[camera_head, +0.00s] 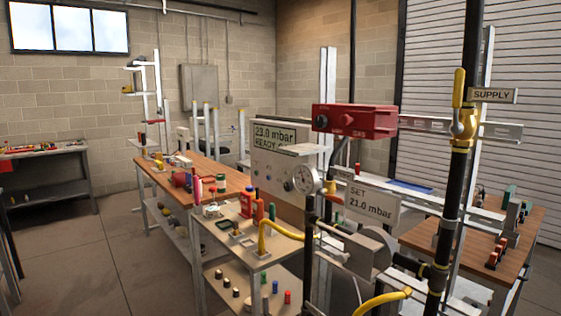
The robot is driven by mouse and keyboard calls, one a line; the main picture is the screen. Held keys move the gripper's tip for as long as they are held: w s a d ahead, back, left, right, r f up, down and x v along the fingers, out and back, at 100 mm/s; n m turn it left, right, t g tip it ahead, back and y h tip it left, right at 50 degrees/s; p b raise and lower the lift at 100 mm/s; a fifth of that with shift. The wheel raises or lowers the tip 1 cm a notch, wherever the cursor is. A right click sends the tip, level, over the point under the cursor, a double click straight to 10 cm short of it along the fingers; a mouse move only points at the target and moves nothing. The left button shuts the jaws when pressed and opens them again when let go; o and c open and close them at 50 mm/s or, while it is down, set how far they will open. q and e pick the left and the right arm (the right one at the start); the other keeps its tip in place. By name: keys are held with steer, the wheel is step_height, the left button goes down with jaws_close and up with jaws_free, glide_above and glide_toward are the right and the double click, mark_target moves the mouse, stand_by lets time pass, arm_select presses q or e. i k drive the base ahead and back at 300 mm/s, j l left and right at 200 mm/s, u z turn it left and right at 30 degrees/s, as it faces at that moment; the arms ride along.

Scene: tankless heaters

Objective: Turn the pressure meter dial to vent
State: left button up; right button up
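A red box (385,122) with a black dial (321,122) at its left and a red knob (347,120) stands high at the centre right. I cannot tell for certain whether it is the pressure meter, and its small markings are too small to read. Below it, a grey box (270,170) carries small knobs and a round white gauge (306,180). A display (276,137) behind it reads 21.0 mbar and READY. Neither of my grippers is in view.
A black pipe (452,190) with a yellow-handled valve (464,122) and a SUPPLY sign (493,95) rises at the right. A SET 21.0 mbar sign (372,204) and yellow hose (280,227) are near the gauge. Cluttered benches stand behind; open floor (90,250) lies left.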

mark_target(288, 185)
steer(key=i+j, duration=0.3)
steer(key=i, duration=0.2)
steer(key=i+j, duration=0.3)
steer(key=i, duration=0.15)
